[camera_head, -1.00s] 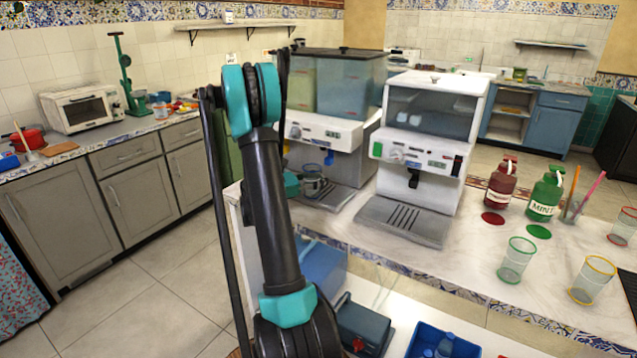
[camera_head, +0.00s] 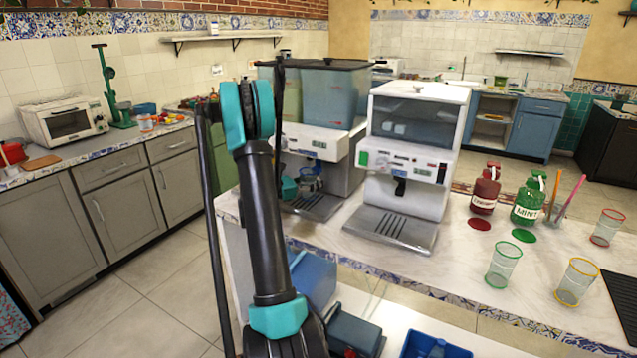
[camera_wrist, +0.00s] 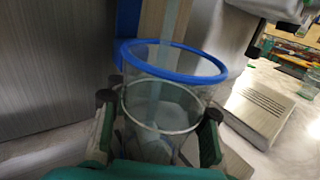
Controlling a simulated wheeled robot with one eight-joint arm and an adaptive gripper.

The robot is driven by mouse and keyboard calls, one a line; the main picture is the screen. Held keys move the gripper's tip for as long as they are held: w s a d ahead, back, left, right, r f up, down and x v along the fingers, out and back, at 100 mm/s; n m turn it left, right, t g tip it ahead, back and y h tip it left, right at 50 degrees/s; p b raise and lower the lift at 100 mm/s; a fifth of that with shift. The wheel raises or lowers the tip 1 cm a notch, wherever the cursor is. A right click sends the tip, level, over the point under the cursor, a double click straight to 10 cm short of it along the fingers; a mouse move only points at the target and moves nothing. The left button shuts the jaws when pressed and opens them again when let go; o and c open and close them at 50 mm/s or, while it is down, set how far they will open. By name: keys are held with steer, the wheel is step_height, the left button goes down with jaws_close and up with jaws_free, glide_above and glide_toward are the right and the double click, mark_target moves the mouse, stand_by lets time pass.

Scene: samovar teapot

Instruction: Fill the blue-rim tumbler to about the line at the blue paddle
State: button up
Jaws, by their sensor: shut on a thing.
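The blue-rim tumbler (camera_wrist: 212,75) is clear and stands between the fingers of my gripper (camera_wrist: 158,112) in the wrist view. My gripper is shut on it. A pale ring circles the glass below the rim; I cannot tell whether it is a mark or a liquid surface. A pale vertical strip runs down behind or into the tumbler, possibly a stream. A blue upright part (camera_wrist: 128,20), perhaps the blue paddle, is just behind the rim. In the head view, my gripper (camera_head: 298,184) is small beside the left dispenser (camera_head: 318,143), above its drip tray, partly hidden by my arm.
A white dispenser (camera_head: 412,150) with a black paddle stands to the right. Red and green bottles (camera_head: 528,203), a green-rim tumbler (camera_head: 502,266), a yellow-rim tumbler (camera_head: 576,283) and a red-rim tumbler (camera_head: 607,228) stand on the counter farther right.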

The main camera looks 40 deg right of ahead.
steer(key=shift+w+d, duration=0.15)
steer(key=shift+d, duration=0.15)
steer(key=shift+a, duration=0.15)
stand_by(4.2)
steer(key=shift+s+a, duration=0.3)
steer(key=shift+a, duration=0.4)
steer(key=shift+s+a, duration=0.35)
steer(key=shift+a, duration=0.4)
steer(key=shift+s+a, duration=0.3)
steer(key=shift+a, duration=0.4)
steer(key=shift+a, duration=0.1)
steer(key=shift+s+a, duration=0.65)
steer(key=shift+a, duration=0.85)
steer(key=shift+s+a, duration=0.65)
steer(key=shift+a, duration=0.9)
steer(key=shift+s+a, duration=0.65)
steer(key=shift+a, duration=0.85)
steer(key=shift+w, duration=0.15)
